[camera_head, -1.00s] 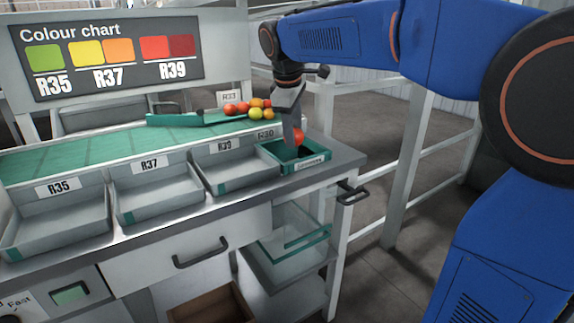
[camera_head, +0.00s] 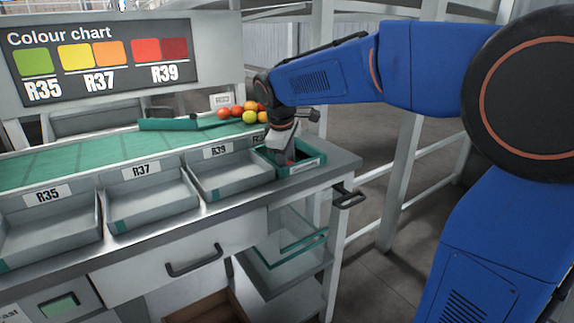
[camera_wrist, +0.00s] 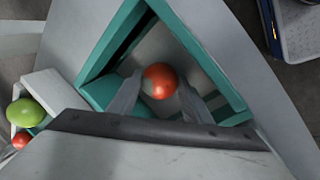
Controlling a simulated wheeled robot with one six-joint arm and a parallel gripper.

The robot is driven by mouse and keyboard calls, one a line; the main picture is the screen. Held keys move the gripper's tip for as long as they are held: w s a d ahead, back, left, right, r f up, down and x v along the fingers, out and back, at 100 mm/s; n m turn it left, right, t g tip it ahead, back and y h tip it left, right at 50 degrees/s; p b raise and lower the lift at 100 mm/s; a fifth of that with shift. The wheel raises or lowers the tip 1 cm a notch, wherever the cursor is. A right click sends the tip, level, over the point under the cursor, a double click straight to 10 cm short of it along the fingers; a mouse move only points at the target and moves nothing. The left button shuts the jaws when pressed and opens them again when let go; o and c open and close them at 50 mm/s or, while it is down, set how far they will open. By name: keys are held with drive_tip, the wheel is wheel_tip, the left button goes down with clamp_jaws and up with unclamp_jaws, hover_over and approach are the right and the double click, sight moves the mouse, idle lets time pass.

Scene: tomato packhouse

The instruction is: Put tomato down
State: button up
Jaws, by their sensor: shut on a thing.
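A red-orange tomato (camera_wrist: 160,82) sits between the fingers of my gripper (camera_wrist: 160,95) in the wrist view. My gripper is shut on it, and a paler patch shows on the tomato's left side. In the head view my gripper (camera_head: 282,158) reaches down into the green-rimmed bin (camera_head: 312,166) at the right end of the bench. The tomato is hidden there by the gripper and bin. In the wrist view the green bin (camera_wrist: 226,86) surrounds the tomato. I cannot tell whether the tomato touches the bin floor.
Grey trays marked R35 (camera_head: 45,252), R37 (camera_head: 150,212) and R39 (camera_head: 232,184) stand in a row left of the bin; all look empty. Several red, orange and yellow-green tomatoes (camera_head: 250,117) lie behind. A handle (camera_head: 349,197) sticks out at the bench's right.

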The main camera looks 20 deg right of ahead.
drive_tip(key=shift+f, duration=0.15)
drive_tip(key=o, duration=0.5)
drive_tip(key=shift+v, duration=6.15)
drive_tip(key=s+d+f, duration=0.1)
drive_tip(key=s, duration=0.1)
drive_tip(key=s+d+m, duration=0.1)
drive_tip(key=s, duration=0.2)
drive_tip(key=s+d+f+m, duration=0.1)
drive_tip(key=s+d, duration=0.1)
drive_tip(key=shift+s+f+y, duration=0.15)
drive_tip(key=shift+f+y, duration=0.15)
drive_tip(key=s+d+f+m, duration=0.1)
drive_tip(key=s+f+m, duration=0.2)
drive_tip(key=s+f, duration=0.3)
drive_tip(key=s+d+f+m+t+y, duration=0.1)
drive_tip(key=s+d+f+m, duration=0.1)
drive_tip(key=s+f, duration=0.3)
drive_tip(key=s+d+f+m, duration=0.2)
drive_tip(key=s+f+m, duration=0.2)
drive_tip(key=s, duration=0.7)
drive_tip(key=shift+s+d+f+t, duration=0.1)
drive_tip(key=shift+d+f+t, duration=0.1)
drive_tip(key=shift+f, duration=0.45)
drive_tip(key=shift+s+d+f+t, duration=0.1)
drive_tip(key=shift+f+t, duration=0.1)
drive_tip(key=shift+f, duration=0.45)
